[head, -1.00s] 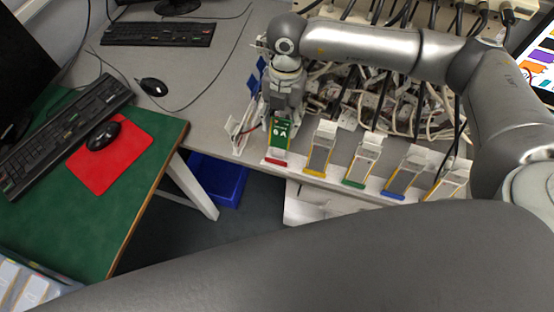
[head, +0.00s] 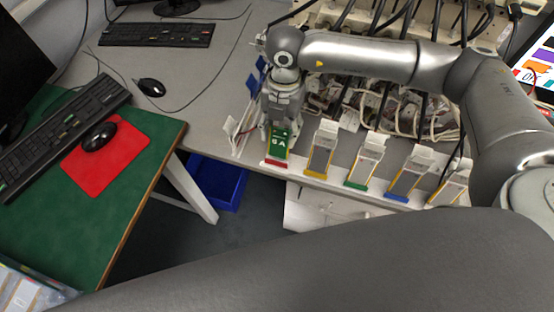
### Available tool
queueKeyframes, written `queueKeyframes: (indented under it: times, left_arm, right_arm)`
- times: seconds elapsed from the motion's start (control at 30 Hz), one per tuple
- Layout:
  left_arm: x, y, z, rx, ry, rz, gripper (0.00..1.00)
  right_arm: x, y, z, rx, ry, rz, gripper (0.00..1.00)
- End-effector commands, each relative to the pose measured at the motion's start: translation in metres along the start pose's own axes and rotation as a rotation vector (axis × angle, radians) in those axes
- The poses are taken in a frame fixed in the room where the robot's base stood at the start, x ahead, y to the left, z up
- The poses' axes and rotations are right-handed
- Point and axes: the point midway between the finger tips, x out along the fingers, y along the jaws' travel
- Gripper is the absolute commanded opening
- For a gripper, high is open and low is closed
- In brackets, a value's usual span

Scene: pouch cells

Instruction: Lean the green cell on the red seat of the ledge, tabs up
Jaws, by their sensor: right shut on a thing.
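The green cell (head: 279,145), with white marking on its face, stands near upright at the left end of the ledge. Its lower edge is at the red seat (head: 277,163); I cannot tell whether it rests fully there. My right gripper (head: 282,124) points down and is shut on the upper part of the green cell. The gripper hides the cell's tabs and top edge. My left gripper is not in view.
Several grey cells stand along the ledge to the right, on yellow (head: 315,174), green (head: 355,185) and blue (head: 396,197) seats and a further yellow one. Tangled cables lie behind. White upright pieces (head: 238,134) stand close on the left.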

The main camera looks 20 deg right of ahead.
Motion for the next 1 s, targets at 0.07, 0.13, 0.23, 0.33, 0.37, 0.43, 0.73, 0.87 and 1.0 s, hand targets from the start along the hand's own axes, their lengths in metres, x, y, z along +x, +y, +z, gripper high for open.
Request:
queueKeyframes:
  times: [0.07,0.13,0.23,0.33,0.37,0.43,0.73,0.87,1.0]
  left_arm:
    - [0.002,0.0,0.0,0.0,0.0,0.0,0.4]
    - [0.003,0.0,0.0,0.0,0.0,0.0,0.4]
    - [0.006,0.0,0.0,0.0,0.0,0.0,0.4]
    - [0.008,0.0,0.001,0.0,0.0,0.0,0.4]
    - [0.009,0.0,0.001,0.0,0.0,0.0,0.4]
    - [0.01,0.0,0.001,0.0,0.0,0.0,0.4]
    - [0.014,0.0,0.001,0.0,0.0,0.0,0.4]
    - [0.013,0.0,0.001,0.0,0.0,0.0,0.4]
    - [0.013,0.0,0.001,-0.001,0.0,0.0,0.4]
  right_arm:
    - [0.002,0.0,0.0,0.0,0.0,0.0,0.34]
    - [0.004,0.0,0.0,0.0,0.0,0.0,0.34]
    - [0.007,0.0,-0.001,0.0,0.0,0.0,0.34]
    - [0.01,0.0,-0.001,0.0,0.0,0.0,0.34]
    - [0.011,0.0,-0.001,0.0,0.0,0.0,0.34]
    - [0.013,0.0,-0.002,0.0,0.001,0.0,0.34]
    - [0.017,0.0,-0.003,0.0,0.0,0.0,0.34]
    - [0.017,0.0,-0.003,0.0,0.0,0.0,0.34]
    - [0.017,0.0,-0.003,0.0,0.0,0.0,0.63]
